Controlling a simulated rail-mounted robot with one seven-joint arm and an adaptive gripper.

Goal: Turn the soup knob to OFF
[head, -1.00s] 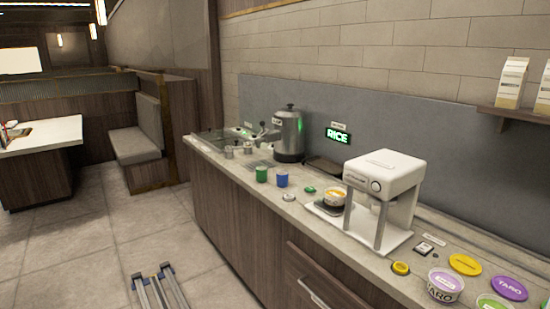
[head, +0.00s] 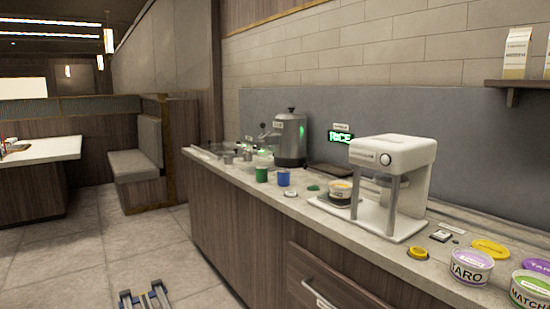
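I cannot make out a soup knob or its setting; labels at the far end of the counter are too small to read. A tall silver pot (head: 290,139) with a dark lid knob stands there, with a green glow on its right side. Small metal wells and fittings (head: 245,152) are to its left, partly blurred together. My gripper (head: 146,294) shows at the bottom edge, over the floor and left of the counter. Its two blue-tipped fingers are apart with nothing between them. It is far from the pot.
The long counter (head: 225,178) runs along the wall. A booth bench (head: 137,165) and a table (head: 40,149) are left. The floor between is clear.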

